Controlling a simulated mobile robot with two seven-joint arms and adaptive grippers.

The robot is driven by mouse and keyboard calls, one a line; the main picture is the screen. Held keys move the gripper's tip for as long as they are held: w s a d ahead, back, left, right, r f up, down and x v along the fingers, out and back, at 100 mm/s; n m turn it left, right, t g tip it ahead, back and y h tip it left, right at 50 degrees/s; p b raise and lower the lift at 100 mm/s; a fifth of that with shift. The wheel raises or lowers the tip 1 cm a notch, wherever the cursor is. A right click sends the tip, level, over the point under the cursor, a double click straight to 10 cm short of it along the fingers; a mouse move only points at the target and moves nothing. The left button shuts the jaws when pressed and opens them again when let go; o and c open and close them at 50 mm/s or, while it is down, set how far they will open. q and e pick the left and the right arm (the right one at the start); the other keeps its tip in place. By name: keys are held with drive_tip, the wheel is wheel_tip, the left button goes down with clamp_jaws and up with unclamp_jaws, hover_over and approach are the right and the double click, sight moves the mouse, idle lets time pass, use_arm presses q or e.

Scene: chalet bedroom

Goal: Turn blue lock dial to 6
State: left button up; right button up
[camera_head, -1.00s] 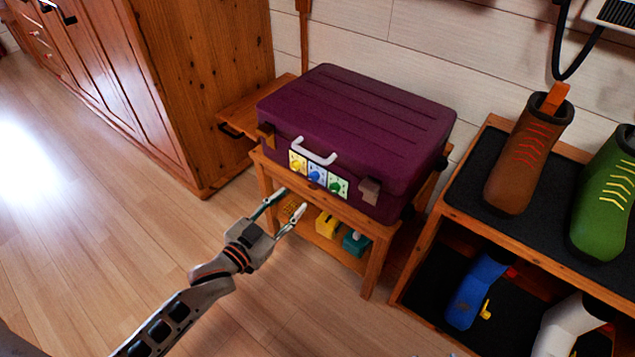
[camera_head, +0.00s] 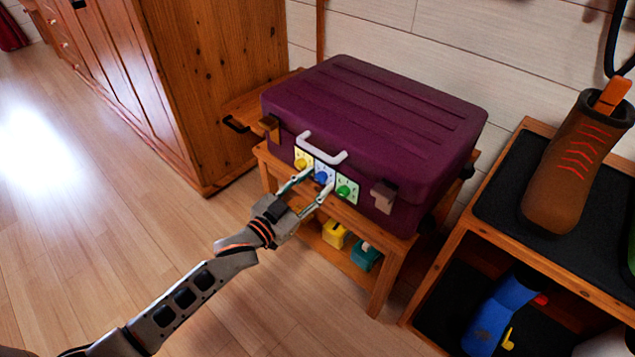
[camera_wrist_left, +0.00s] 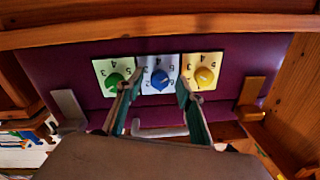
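The blue lock dial (camera_head: 321,177) sits on a white plate in the middle of three dials on the front of a purple suitcase (camera_head: 375,105). The yellow dial (camera_head: 301,164) is to its left and the green dial (camera_head: 343,192) to its right. My left gripper (camera_head: 308,187) is open in front of the blue dial. In the left wrist view, its fingers (camera_wrist_left: 157,100) point at the blue dial (camera_wrist_left: 160,80) from either side, with gaps showing. The wrist view is upside down; the dial's exact setting is too small to read surely. My right gripper is not in view.
A white handle (camera_head: 321,149) and two latches are on the suitcase front. The suitcase rests on a wooden stand (camera_head: 385,270) with yellow and teal items below. A shoe rack (camera_head: 480,229) stands at right, a wooden cabinet (camera_head: 222,90) at left. Floor in front is clear.

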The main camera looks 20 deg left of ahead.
use_arm(q)
drive_tip(key=shift+w+d, duration=0.15)
drive_tip(key=shift+w, duration=0.2)
drive_tip(key=shift+c, duration=0.4)
clamp_jaws()
